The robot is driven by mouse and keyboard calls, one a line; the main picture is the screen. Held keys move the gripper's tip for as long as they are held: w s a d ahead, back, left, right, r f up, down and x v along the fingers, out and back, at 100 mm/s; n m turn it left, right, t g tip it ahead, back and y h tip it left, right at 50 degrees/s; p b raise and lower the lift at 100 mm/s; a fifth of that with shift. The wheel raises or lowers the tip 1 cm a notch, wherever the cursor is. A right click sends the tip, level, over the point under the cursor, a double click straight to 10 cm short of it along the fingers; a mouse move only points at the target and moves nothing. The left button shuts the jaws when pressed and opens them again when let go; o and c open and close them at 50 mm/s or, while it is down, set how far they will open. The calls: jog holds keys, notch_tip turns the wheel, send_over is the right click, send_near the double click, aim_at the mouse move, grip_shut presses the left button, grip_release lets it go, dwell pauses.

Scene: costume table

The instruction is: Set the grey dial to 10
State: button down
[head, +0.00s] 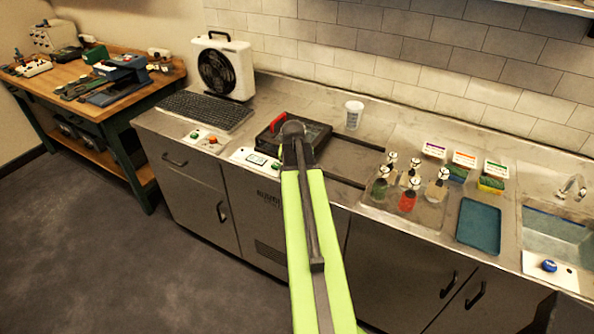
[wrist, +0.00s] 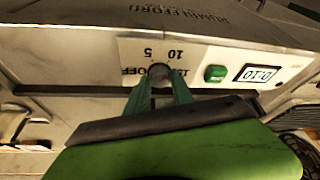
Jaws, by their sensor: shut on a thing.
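The grey dial (wrist: 159,71) sits on a pale panel (wrist: 203,54) in the wrist view. Marks including 10, 5, 15 and OFF surround it, some partly covered. My gripper (wrist: 159,82) has its two green fingers on either side of the dial, shut on it. I cannot make out where the dial's pointer stands. A green button (wrist: 215,73) and a small display (wrist: 258,73) with upside-down digits are right of the dial. In the head view the panel (head: 250,158) shows left of my arm, which hides the dial and the fingertips.
A dark machine with a red handle (head: 278,122) stands on the counter behind the panel. A white cup (head: 354,114), several flasks and a blue tray (head: 479,226) are to the right.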

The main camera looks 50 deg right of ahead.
jog(key=shift+s+m+g, duration=0.1)
jog(key=shift+m+g, duration=0.2)
jog(key=shift+m, duration=0.1)
jog(key=c, duration=1.1)
grip_release()
jog(key=shift+d, duration=0.1)
jog(key=p+v, duration=1.6)
jog(key=v, duration=0.1)
jog(key=shift+s+r, duration=0.15)
